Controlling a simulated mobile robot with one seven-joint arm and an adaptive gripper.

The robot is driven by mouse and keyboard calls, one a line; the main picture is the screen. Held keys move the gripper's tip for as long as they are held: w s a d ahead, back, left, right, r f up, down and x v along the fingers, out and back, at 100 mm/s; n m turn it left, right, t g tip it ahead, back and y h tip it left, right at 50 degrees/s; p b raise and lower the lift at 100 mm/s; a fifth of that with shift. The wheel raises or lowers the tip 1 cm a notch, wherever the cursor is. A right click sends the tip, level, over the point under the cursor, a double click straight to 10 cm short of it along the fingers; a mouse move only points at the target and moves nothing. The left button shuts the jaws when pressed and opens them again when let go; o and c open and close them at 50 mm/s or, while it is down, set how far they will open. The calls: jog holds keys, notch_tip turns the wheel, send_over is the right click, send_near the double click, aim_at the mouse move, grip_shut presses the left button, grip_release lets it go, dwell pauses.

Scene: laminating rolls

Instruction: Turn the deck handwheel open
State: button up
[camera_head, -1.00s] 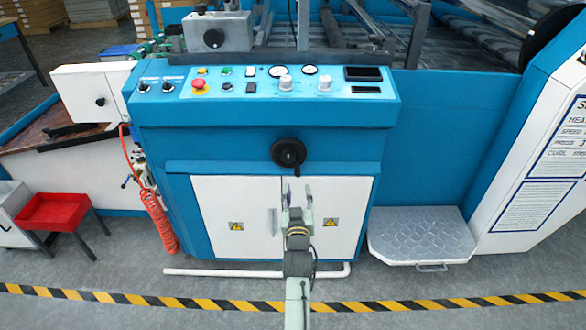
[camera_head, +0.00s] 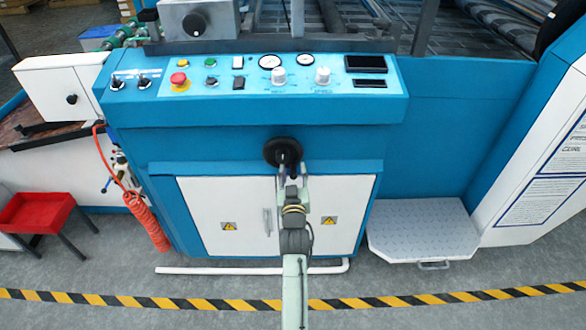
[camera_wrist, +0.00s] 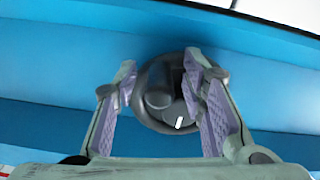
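The black round handwheel (camera_head: 283,151) is mounted on the blue machine front, above the white cabinet doors. My gripper (camera_head: 291,170) is just in front of its lower part, fingers pointing at it. In the wrist view the gripper (camera_wrist: 160,66) is open, with one purple-padded finger on each side. The handwheel (camera_wrist: 158,80) shows between and beyond the fingers. The right finger overlaps its rim in the picture. A darker knob-like part lies low on the wheel face. I cannot tell whether either finger touches the wheel.
The control panel (camera_head: 265,75) with gauges, knobs and a red button is above the wheel. White cabinet doors (camera_head: 335,210) are below. A grey tread step (camera_head: 422,230) is at right, a red tray (camera_head: 37,212) and coiled orange hose (camera_head: 147,222) at left.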

jog(key=shift+s, duration=0.1)
jog(key=shift+c, duration=0.5)
grip_shut()
jog(key=shift+a+f+m, duration=0.1)
jog(key=shift+a+m, duration=0.15)
jog(key=shift+m, duration=0.35)
jog(key=shift+o, duration=0.5)
grip_release()
